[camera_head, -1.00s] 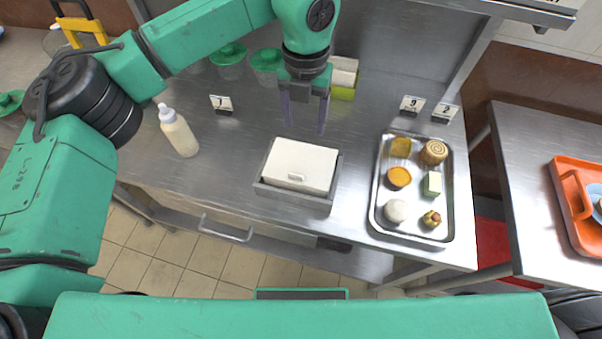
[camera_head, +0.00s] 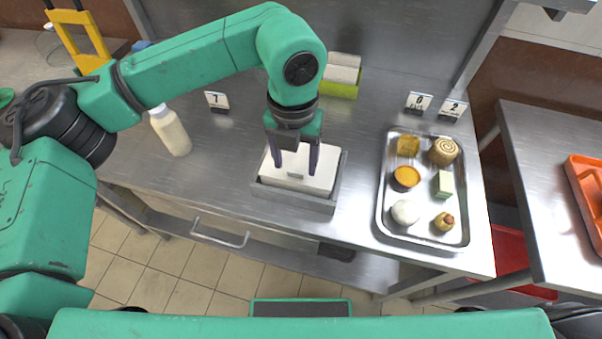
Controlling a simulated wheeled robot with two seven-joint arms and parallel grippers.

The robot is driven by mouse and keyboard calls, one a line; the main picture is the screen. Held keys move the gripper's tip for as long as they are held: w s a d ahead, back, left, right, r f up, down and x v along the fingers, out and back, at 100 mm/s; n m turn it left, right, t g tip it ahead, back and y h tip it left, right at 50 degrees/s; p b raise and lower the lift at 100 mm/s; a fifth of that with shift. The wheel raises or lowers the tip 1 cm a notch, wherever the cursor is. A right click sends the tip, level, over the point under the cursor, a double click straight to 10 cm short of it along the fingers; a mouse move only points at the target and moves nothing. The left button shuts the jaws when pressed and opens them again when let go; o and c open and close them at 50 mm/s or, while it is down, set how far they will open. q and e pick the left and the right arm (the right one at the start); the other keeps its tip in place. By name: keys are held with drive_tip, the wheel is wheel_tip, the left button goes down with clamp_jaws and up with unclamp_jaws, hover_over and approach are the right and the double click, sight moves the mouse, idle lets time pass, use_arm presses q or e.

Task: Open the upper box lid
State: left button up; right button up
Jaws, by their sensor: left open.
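The box (camera_head: 322,205) is a grey tray-like body with a white lid (camera_head: 318,184) on top, near the front middle of the steel table. The lid looks closed. A small handle (camera_head: 295,174) shows on the lid's front part. My left gripper (camera_head: 296,165) points down over the lid with its two dark fingers apart, one on each side of the handle. I cannot tell whether the fingertips touch the lid. My right gripper is not in view.
A metal tray (camera_head: 424,236) with several food pieces stands right of the box. A white bottle (camera_head: 171,132) stands to the left. Number cards (camera_head: 217,100) and a green-and-white container (camera_head: 342,78) stand behind. An orange tray (camera_head: 582,190) lies on the right table.

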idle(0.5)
use_arm(q)
drive_tip(key=shift+f+b, duration=1.25)
drive_tip(key=shift+f, duration=0.05)
idle(0.4)
drive_tip(key=shift+r, duration=0.4)
drive_tip(key=c, duration=0.4)
idle(0.3)
